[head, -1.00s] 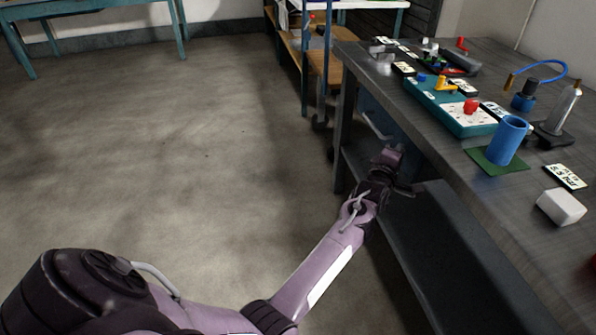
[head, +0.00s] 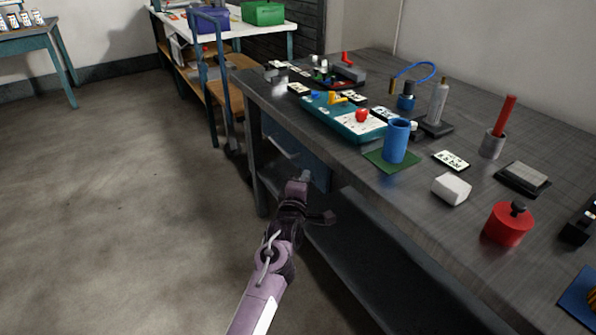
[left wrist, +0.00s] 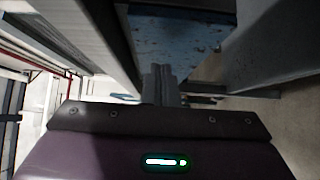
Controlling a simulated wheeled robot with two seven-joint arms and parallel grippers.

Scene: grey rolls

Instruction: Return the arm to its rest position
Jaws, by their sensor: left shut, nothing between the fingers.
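My left gripper (head: 304,178) is shut and empty. In the head view it is in front of the workbench, below the level of the top, close to the blue drawer (head: 290,150). My purple left forearm comes up from the bottom of the picture. In the left wrist view the closed fingers (left wrist: 158,80) point toward a worn blue panel (left wrist: 180,45) under the bench. I cannot tell whether they touch anything. My right gripper is in neither view.
The workbench (head: 330,190) carries a teal tray (head: 345,122), a blue cup (head: 396,141), a white block (head: 451,189) and a red canister (head: 508,224). A lower shelf (head: 350,240) runs under it. Open floor (head: 120,200) lies to the left.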

